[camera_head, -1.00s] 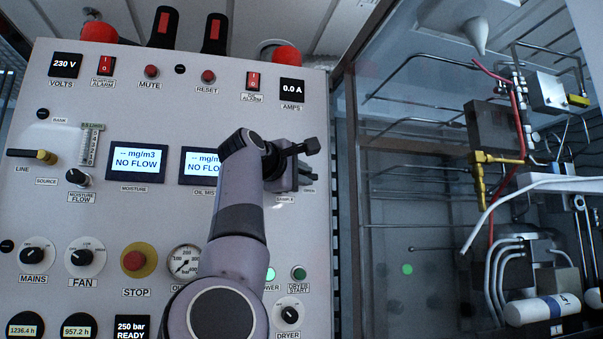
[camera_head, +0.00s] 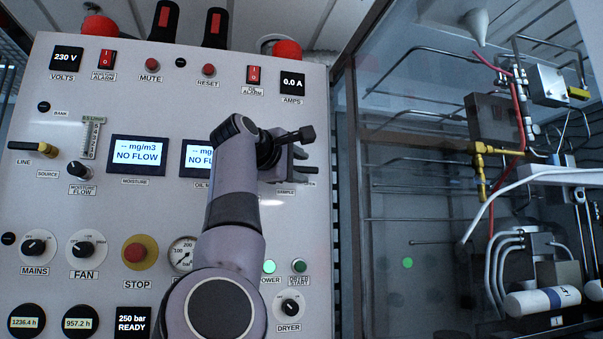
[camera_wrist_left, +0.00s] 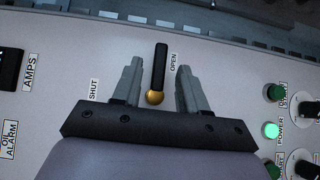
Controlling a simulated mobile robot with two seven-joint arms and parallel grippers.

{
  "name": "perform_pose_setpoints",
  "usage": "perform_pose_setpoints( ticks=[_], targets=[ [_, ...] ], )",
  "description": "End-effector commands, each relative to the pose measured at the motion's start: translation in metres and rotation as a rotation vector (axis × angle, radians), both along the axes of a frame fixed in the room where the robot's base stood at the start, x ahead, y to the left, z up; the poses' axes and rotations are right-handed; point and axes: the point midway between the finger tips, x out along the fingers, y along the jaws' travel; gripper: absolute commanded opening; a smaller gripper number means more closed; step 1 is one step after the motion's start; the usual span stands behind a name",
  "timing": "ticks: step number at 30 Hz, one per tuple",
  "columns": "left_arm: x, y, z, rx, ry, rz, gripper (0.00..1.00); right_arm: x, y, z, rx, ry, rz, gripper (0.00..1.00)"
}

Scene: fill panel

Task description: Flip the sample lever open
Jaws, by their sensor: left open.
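The sample lever has a black handle and a gold base. In the left wrist view the lever (camera_wrist_left: 159,68) stands between the labels SHUT on the left and OPEN on the right. My left gripper (camera_wrist_left: 158,72) is open, with one grey finger on each side of the lever and a visible gap to both. In the head view the left gripper (camera_head: 292,166) is at the right side of the panel, above the SAMPLE label. The dark handle tip of the lever (camera_head: 308,170) shows just right of it; my gripper hides the rest. My right gripper is not in view.
The grey control panel (camera_head: 110,215) carries switches, knobs and screens reading NO FLOW. The OIL ALARM switch (camera_head: 254,75) is above my gripper; the green POWER light (camera_head: 269,267) is below. Right of the panel edge are pipes and a white cylinder (camera_head: 541,301).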

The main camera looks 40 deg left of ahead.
Motion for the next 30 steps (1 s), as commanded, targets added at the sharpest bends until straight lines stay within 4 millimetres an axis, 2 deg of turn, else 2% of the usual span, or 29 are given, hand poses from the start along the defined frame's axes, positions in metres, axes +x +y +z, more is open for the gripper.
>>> perform_pose_setpoints(
  ticks=[1,3,11,30],
  targets=[
    [-0.009,-0.001,-0.004,0.000,-0.005,0.001,0.43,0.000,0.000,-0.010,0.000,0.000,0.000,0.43],
    [-0.021,-0.002,-0.003,0.001,-0.005,0.002,0.43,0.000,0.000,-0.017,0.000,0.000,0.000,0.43],
    [-0.051,-0.004,-0.001,0.001,-0.003,0.002,0.43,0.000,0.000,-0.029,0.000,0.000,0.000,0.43],
    [-0.054,-0.004,0.000,0.001,0.000,0.001,0.43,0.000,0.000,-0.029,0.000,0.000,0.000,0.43]
  ],
)
